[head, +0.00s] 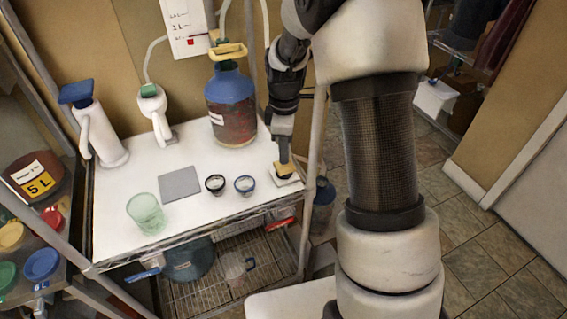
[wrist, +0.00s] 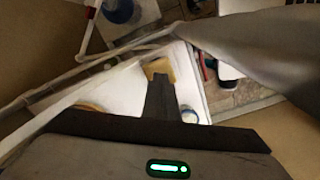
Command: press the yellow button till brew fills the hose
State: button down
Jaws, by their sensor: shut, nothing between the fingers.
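The yellow button (head: 286,169) sits on a small white base at the right front corner of the white table top; it also shows in the wrist view (wrist: 157,67). My gripper (head: 284,154) is shut and empty, pointing down, its tip right at the button. In the wrist view the fingers (wrist: 160,88) overlap the near part of the button. I cannot tell whether the button is pressed down. A pale hose (head: 150,58) rises from the green-capped white pump on the table; I see no brew colour in it. A dark red jug with blue shoulders (head: 231,108) stands behind.
Two small dark-rimmed cups (head: 215,184) and a grey square pad (head: 180,184) lie left of the button. A green glass (head: 146,212) stands at the front. A blue-topped white pump bottle (head: 98,132) stands back left. A rack post (head: 316,150) rises close on the right.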

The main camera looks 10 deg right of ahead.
jog(key=shift+f, duration=0.1)
jog(key=shift+f+b, duration=1)
jog(key=shift+f, duration=0.3)
jog(key=shift+r, duration=0.15)
jog(key=shift+r+p, duration=1)
jog(key=shift+r, duration=0.25)
jog(key=shift+f, duration=0.15)
jog(key=shift+f+b, duration=0.95)
jog(key=shift+f, duration=0.25)
jog(key=shift+r+p, duration=0.9)
jog(key=shift+r, duration=0.4)
